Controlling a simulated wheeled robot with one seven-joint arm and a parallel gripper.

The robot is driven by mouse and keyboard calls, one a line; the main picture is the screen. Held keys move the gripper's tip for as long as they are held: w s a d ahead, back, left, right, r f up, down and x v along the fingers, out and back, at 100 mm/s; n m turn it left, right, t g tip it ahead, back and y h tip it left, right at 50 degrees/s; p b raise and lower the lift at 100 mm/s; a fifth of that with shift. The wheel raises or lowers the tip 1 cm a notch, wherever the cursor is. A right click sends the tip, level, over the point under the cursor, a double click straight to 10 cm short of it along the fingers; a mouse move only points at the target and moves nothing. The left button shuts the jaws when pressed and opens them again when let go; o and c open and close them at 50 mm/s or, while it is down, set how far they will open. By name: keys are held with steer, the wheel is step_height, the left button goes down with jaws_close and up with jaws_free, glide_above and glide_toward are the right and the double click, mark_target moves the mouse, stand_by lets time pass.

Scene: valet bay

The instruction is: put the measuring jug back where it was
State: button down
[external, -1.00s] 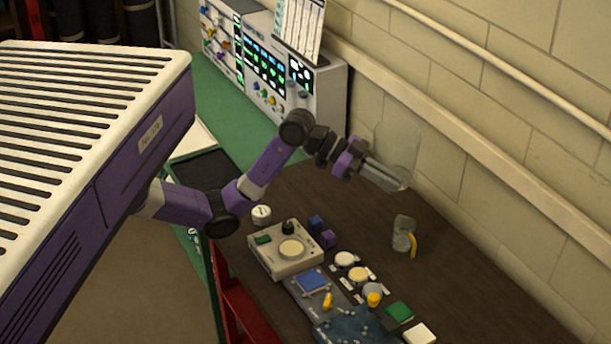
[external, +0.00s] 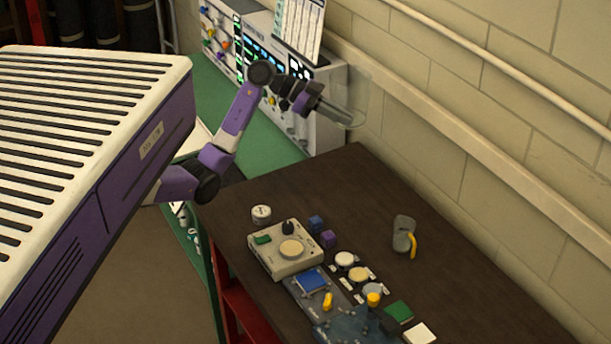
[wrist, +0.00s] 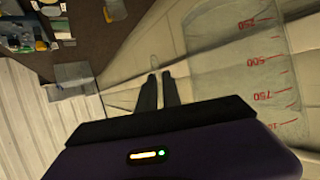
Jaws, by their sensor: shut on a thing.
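The measuring jug is clear and hard to make out in the external view (external: 358,88). In the wrist view the jug (wrist: 238,70) fills the right side, with red marks such as 250, 500 and 750. My gripper (external: 343,114) is shut on it and holds it in the air near the wall, past the far end of the dark table. In the wrist view the two dark fingers (wrist: 159,80) are close together beside the jug. I cannot tell exactly which part of it they grip.
The dark table (external: 330,195) holds a grey cup-like vessel with a yellow handle (external: 403,235), a pale device (external: 285,250) and several small parts. A green bench (external: 255,135) with control panels (external: 310,120) stands behind. The table's far part is clear. A wall rail (external: 450,140) runs alongside.

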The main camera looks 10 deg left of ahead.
step_height(320, 180, down, 25)
steer(key=shift+p, duration=0.9)
steer(key=shift+f, duration=0.15)
steer(key=c, duration=1.5)
jaws_free()
steer(key=shift+a+r, duration=0.15)
steer(key=shift+r, duration=0.05)
steer(key=b+v, duration=0.2)
steer(key=v, duration=0.9)
steer(key=shift+a+r, duration=0.2)
steer(key=shift+a, duration=0.15)
